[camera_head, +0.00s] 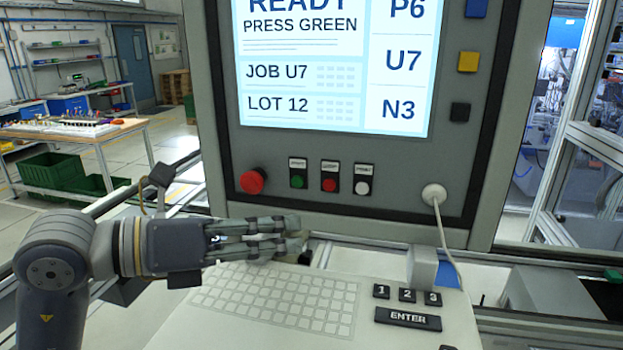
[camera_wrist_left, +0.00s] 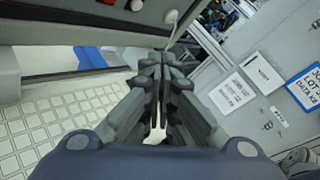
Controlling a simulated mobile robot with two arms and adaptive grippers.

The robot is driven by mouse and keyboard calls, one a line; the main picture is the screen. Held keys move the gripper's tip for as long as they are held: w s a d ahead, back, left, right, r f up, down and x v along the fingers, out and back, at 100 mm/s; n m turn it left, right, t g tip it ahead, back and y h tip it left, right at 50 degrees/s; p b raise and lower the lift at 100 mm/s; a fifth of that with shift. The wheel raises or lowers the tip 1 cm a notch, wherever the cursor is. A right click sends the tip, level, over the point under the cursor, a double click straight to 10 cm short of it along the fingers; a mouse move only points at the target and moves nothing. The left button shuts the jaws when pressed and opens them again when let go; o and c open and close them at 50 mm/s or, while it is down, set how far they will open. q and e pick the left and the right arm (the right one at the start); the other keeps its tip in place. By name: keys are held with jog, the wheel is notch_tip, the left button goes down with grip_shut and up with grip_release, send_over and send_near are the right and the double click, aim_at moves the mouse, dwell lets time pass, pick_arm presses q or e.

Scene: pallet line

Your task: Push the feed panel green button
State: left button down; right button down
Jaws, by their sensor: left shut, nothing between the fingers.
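The feed panel (camera_head: 345,205) stands upright with a lit screen reading "READY PRESS GREEN". Its green button (camera_head: 298,181) is the leftmost of a row of three small buttons below the screen. My left gripper (camera_head: 298,244) is shut and empty, pointing right in front of the panel's lower edge. In the head view it appears below the green button and apart from it, above the keyboard. In the left wrist view its closed fingers (camera_wrist_left: 162,65) point toward the panel's lower edge (camera_wrist_left: 70,22); the green button cannot be made out there. My right gripper is not seen.
A red button (camera_head: 330,184) and a white button (camera_head: 362,187) sit right of the green one. A large red mushroom knob (camera_head: 252,181) is to its left. A keyboard (camera_head: 275,300) lies below. A white cable (camera_head: 445,235) hangs from the panel's right side.

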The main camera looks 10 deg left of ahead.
aim_at(298, 182)
pick_arm(q)
jog(key=w+a+y, duration=0.1)
jog(key=w+a+f+n+t+y, duration=0.1)
jog(key=shift+w+a+y, duration=0.1)
jog(key=shift+a+y, duration=0.2)
jog(key=shift+a, duration=0.1)
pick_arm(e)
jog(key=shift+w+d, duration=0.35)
pick_arm(q)
jog(key=w+p, duration=0.1)
jog(key=w, duration=0.7)
jog(key=shift+w+d, duration=0.2)
jog(key=shift+w, duration=0.2)
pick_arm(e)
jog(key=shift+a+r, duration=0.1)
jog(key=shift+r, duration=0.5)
pick_arm(q)
jog(key=shift+w, duration=0.4)
